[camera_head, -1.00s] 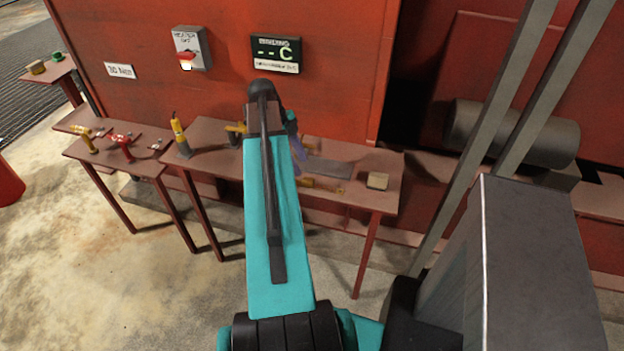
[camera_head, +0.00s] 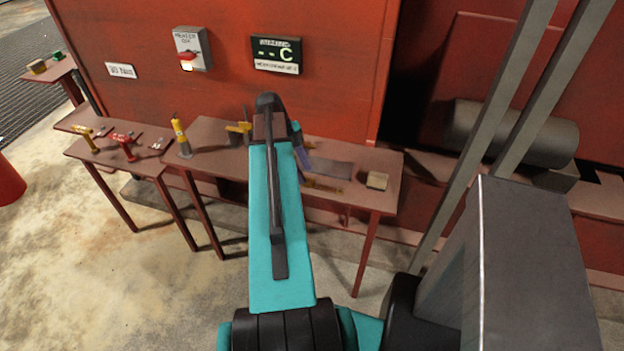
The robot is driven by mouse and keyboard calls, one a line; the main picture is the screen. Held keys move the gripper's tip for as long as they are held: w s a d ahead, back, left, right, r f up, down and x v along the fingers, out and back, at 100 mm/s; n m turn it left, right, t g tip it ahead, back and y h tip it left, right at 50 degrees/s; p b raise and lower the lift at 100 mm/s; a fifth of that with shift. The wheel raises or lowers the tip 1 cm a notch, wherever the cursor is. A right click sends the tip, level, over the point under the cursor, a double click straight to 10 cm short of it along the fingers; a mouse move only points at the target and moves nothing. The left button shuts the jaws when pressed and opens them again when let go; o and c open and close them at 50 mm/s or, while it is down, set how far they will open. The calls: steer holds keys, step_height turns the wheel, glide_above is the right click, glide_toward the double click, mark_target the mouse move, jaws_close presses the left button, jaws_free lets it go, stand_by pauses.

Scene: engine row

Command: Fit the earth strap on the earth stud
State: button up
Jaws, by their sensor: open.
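I cannot make out the earth strap or the earth stud. The teal link of my arm rises through the middle of the view and covers part of the long red-brown bench (camera_head: 345,200). My gripper is hidden behind the arm; only a small bluish part of my wrist shows at the link's right side. On the bench, a small yellow-brown piece (camera_head: 322,186) lies right of the arm, too small to identify. A flat dark plate (camera_head: 330,168) and a pale block (camera_head: 377,180) also lie there.
A yellow tool (camera_head: 180,138) stands at the bench's left end, with another yellow tool (camera_head: 240,128) near the arm. A lower left table (camera_head: 113,152) holds yellow and red tools. A red wall with a heater switch (camera_head: 192,50) and display (camera_head: 276,54) stands behind.

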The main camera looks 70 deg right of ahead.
mark_target(308, 179)
steer(key=shift+p+x, duration=0.65)
steer(key=shift+x, duration=1.3)
jaws_close()
